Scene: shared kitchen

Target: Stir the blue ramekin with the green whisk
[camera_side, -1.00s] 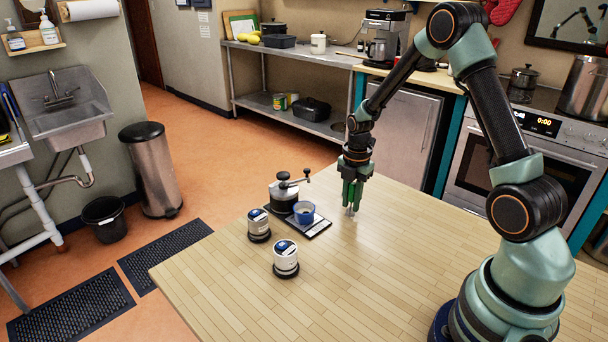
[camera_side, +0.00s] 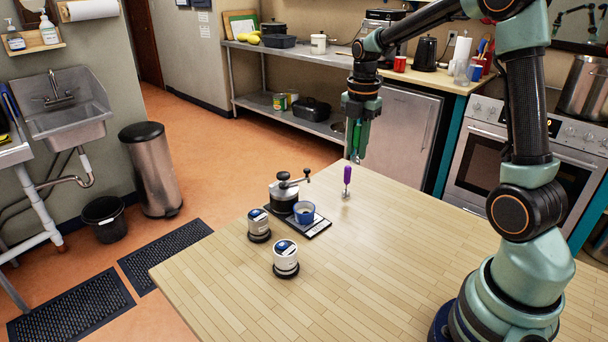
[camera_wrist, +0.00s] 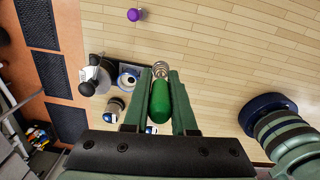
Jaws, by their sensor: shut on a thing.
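My gripper (camera_side: 360,148) is raised above the far part of the wooden table. In the wrist view, my gripper (camera_wrist: 160,85) is shut on the green whisk (camera_wrist: 160,102); its wire head (camera_wrist: 160,68) points away from the jaws. In the side view, the whisk's wire end (camera_side: 357,160) hangs down below the jaws. The blue ramekin (camera_side: 304,215) stands to the lower left of the whisk, on a dark scale (camera_side: 319,229), with something pale inside. It also shows in the wrist view (camera_wrist: 123,78), left of the jaws. The whisk and ramekin are apart.
A purple-handled whisk (camera_side: 347,175) stands upright on the table below my gripper. A hand grinder (camera_side: 284,197) stands close behind the ramekin. Two lidded tins on dark bases, one nearer (camera_side: 286,262) and one farther (camera_side: 258,228), stand left and front.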

